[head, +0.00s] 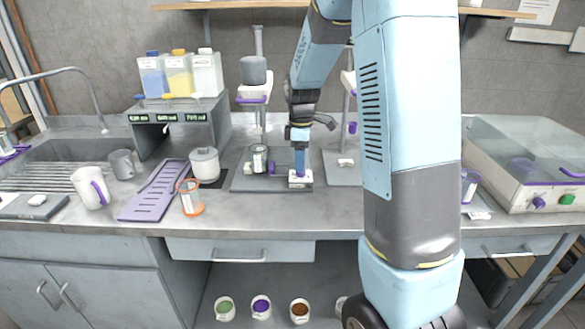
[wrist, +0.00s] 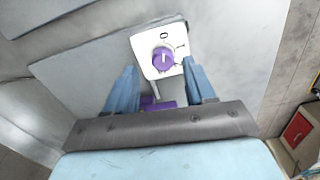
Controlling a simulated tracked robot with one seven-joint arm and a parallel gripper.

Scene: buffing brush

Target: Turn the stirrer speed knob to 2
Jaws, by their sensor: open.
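The stirrer speed knob (wrist: 163,60) is purple with a white line and sits on a white control box (wrist: 150,70). The line points roughly towards the printed 0. A 1 shows to its right; any further marks are hard to read near the right finger. My gripper (wrist: 159,66) is open, with its blue fingers on either side of the knob in the picture; I cannot tell whether they touch it. In the head view, the gripper (head: 299,168) points down just over the white box (head: 300,181) at the front right of the stirrer's grey base (head: 240,184).
A glass vessel (head: 258,158) stands on the same base, left of my gripper. A second stirrer base (head: 342,168) is to the right. The front counter strip is clear.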

